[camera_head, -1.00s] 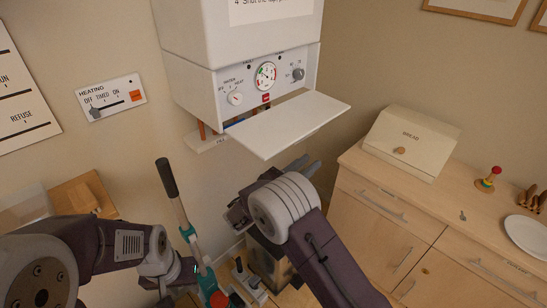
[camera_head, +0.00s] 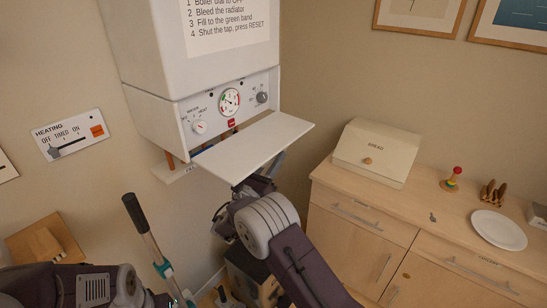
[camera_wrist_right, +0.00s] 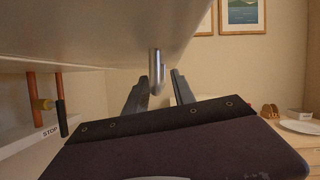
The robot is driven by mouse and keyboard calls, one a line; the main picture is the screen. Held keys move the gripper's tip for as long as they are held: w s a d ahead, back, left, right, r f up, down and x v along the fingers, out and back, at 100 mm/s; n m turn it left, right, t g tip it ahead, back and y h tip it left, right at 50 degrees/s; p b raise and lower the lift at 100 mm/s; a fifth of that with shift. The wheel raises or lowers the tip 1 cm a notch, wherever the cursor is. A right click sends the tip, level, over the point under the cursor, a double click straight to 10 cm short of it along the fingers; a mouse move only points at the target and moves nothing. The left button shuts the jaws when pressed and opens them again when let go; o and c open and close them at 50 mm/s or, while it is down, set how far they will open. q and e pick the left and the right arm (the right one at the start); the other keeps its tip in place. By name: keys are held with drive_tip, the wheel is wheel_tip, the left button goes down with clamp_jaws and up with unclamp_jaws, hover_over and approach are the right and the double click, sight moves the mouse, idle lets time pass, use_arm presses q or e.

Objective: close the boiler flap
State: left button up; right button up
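The boiler flap (camera_head: 258,148) is a white panel that sticks out nearly level from the lower front of the white boiler (camera_head: 190,45). Its underside (camera_wrist_right: 120,32) fills the upper left of the right wrist view. A short metal handle (camera_wrist_right: 155,72) hangs down from it there. My right gripper (camera_head: 270,166) is just under the flap, its fingertips partly hidden by it. In the wrist view its two fingers (camera_wrist_right: 159,80) are apart, with the handle seen between them; contact cannot be told. My left arm is at the lower left, its fingers out of frame.
A sideboard (camera_head: 330,172) with a bread bin (camera_head: 376,152) and a plate (camera_head: 498,230) stands to the right. Pipes (camera_wrist_right: 32,98) hang under the boiler. Bare wall lies between boiler and bread bin.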

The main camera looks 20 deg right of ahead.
clamp_jaws()
idle(1.4)
